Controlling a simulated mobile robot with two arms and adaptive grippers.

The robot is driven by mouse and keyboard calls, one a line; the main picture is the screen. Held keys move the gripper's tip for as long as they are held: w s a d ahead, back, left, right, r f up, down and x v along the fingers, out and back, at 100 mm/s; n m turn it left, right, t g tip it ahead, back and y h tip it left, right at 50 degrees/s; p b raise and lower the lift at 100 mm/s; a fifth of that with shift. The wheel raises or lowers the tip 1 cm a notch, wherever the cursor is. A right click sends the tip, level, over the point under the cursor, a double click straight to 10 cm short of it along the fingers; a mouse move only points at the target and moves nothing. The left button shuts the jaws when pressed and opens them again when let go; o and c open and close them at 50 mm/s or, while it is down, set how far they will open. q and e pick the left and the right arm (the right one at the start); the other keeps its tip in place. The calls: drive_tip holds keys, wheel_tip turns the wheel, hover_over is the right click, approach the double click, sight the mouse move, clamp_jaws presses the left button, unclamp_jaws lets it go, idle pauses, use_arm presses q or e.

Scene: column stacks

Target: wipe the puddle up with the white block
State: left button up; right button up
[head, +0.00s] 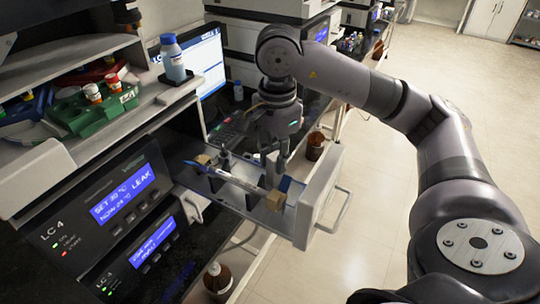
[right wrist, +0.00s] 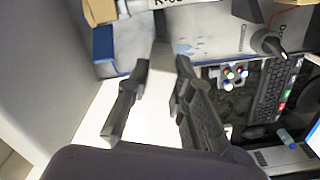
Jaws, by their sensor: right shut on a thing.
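My right gripper (head: 276,172) points down over the open drawer (head: 319,194) in the head view. In the right wrist view its fingers (right wrist: 162,68) stand a little apart, shut on a pale piece between their tips, which I take for the white block; its outline is hard to make out. Blue drops of the puddle (right wrist: 185,47) show on the grey drawer floor, just beyond the fingertips in the right wrist view. In the head view the puddle is not clearly seen behind the gripper and drawer contents. My left gripper is not in view.
A column (head: 236,182) with tan end blocks (head: 275,201) lies across dark holders in the drawer, close to the gripper. Brown bottles (head: 315,146) (head: 217,279) stand nearby. A blue-capped bottle (head: 173,60) and a green rack (head: 95,108) stand at left. Floor at right is clear.

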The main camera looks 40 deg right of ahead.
drive_tip(key=shift+w+a, duration=0.2)
drive_tip(key=shift+w, duration=0.35)
drive_tip(key=shift+w+a, duration=0.2)
drive_tip(key=shift+w, duration=0.3)
drive_tip(key=shift+w+a, duration=0.25)
drive_tip(key=shift+w, duration=0.3)
drive_tip(key=shift+w+a, duration=0.2)
drive_tip(key=shift+w, duration=0.3)
drive_tip(key=shift+s+d, duration=0.25)
drive_tip(key=shift+s, duration=0.3)
drive_tip(key=shift+s+d, duration=0.2)
drive_tip(key=shift+s, duration=0.35)
drive_tip(key=shift+s+d+b, duration=0.25)
drive_tip(key=shift+s+b, duration=0.05)
drive_tip(key=shift+s, duration=0.15)
drive_tip(key=shift+s+d+b, duration=0.2)
drive_tip(key=shift+s+b, duration=0.05)
drive_tip(key=shift+s, duration=0.2)
drive_tip(key=shift+w+a+p, duration=0.15)
drive_tip(key=shift+w+a, duration=0.15)
drive_tip(key=shift+w, duration=0.4)
drive_tip(key=shift+w+a+p, duration=0.15)
drive_tip(key=shift+w+a, duration=0.15)
drive_tip(key=shift+w, duration=0.35)
drive_tip(key=shift+w+a+p, duration=0.15)
drive_tip(key=shift+w+a, duration=0.15)
drive_tip(key=shift+w, duration=0.4)
drive_tip(key=shift+s+r, duration=0.1)
